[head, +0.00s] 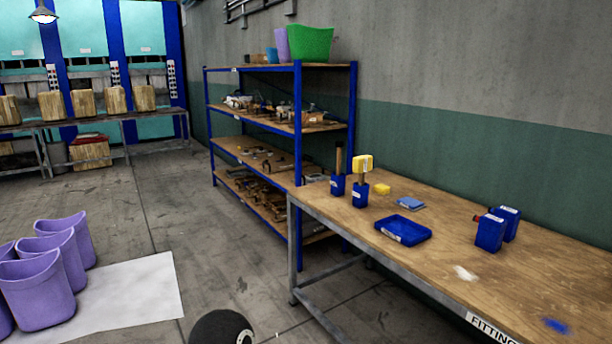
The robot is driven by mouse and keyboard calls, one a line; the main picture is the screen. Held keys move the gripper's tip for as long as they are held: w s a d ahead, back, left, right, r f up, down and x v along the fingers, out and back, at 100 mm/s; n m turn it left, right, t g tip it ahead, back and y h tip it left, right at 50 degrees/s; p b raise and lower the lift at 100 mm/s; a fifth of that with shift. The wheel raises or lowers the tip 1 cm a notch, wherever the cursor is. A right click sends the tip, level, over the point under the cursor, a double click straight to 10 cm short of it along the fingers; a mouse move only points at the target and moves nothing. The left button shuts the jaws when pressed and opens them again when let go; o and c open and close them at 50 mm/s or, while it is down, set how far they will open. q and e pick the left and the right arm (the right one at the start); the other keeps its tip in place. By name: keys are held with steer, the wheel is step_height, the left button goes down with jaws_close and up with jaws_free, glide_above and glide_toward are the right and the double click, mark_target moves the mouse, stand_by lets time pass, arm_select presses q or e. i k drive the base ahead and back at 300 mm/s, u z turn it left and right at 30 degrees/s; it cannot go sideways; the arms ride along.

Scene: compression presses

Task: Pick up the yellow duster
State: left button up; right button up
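A yellow block-shaped head on a short handle, which looks like the yellow duster (362,163), stands upright in a blue holder (360,195) on the wooden workbench (455,215). A smaller yellow block (382,189) lies flat on the bench just right of that holder. I cannot tell for certain which of the two is called the duster. Neither of my grippers shows in the head view.
Beside the duster, a wooden handle (338,158) stands in another blue holder. A blue cloth (410,204), blue tray (403,230) and blue boxes (489,233) share the bench. A blue-framed shelf (298,150) stands behind it.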

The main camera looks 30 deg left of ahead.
mark_target(361, 164)
steer(key=u, duration=1.2)
steer(key=k, duration=1.25)
steer(key=u, duration=0.9)
steer(key=i, duration=3.4)
steer(key=z, duration=0.45)
steer(key=i, duration=1.3)
steer(key=z, duration=1.3)
steer(key=i, duration=1.15)
steer(key=z, duration=0.8)
